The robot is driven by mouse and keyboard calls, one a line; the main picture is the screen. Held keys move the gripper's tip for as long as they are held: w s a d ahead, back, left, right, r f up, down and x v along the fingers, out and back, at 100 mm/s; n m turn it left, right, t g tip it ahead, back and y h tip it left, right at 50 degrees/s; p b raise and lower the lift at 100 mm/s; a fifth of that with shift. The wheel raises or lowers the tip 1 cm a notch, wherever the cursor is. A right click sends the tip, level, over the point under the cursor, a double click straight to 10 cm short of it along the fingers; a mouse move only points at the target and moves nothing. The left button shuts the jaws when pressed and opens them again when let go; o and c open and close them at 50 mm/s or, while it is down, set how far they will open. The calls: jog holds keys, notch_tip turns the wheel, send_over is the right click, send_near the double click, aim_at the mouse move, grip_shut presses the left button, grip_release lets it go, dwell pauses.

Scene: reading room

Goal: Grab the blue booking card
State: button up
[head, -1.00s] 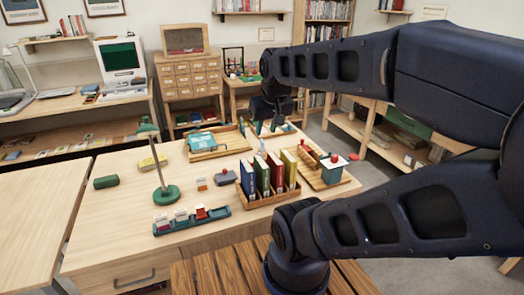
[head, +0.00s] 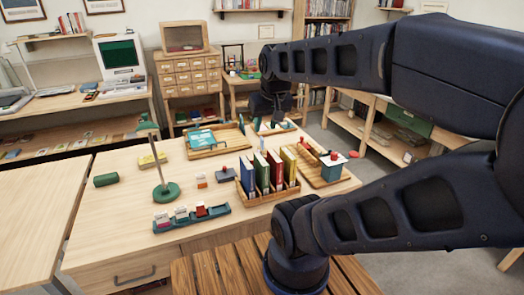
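I cannot single out a blue booking card at this size. A dark green rack (head: 222,211) near the table's front edge holds several small cards. A white card (head: 163,220) stands at its left, a pale card (head: 182,213) in its middle and a red card (head: 201,210) at its right. My gripper (head: 273,122) points down over the back of the table, beyond the upright books and well away from the rack. Its fingers are small, dark and partly hidden, so their opening does not show.
A wooden crate of upright books (head: 270,197) and a tray with a blue-topped item (head: 202,139) are nearby. A green cylinder (head: 105,180) lies at left. The table's left front is clear.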

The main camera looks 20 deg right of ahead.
jog(key=w+d+r+g, duration=0.1)
jog(key=w+d, duration=0.1)
jog(key=w, duration=1.2)
jog(key=m+g, duration=0.2)
jog(key=g, duration=0.2)
send_over(262, 138)
jog(key=f, duration=2.5)
jog(key=shift+a+f, duration=0.3)
jog(key=shift+f, duration=0.1)
jog(key=shift+w+d+f, duration=0.1)
jog(key=shift+w+f, duration=0.05)
jog(key=shift+f, duration=0.35)
jog(key=f, duration=1)
jog(key=shift+d+f, duration=0.1)
jog(key=shift+d, duration=0.1)
grip_shut()
